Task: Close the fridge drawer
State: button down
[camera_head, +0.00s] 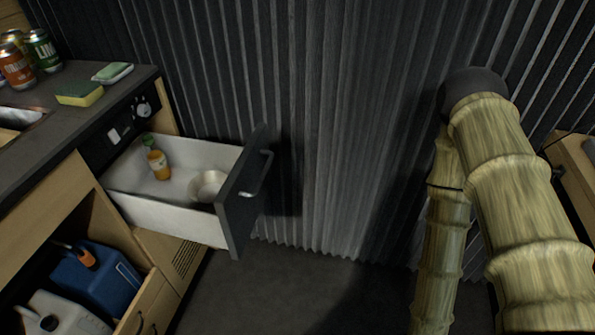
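The fridge drawer (165,218) is pulled out from the counter unit at the left of the head view. A small bottle (157,160) with orange contents stands in the drawer, and a pale round bowl (208,186) sits near the front panel. My arm shows at the right with a bamboo-like surface, well apart from the drawer. My gripper is not in view.
Cans (41,50), a sponge (80,93) and a soap dish (112,72) stand on the dark counter (70,120). Below are a blue jerrycan (98,280) and a white canister (60,315). A corrugated wall (340,120) stands behind. The floor (270,290) right of the drawer is clear.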

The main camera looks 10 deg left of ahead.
aim_at(143, 201)
jog(key=k, duration=0.7)
jog(key=u, duration=0.9)
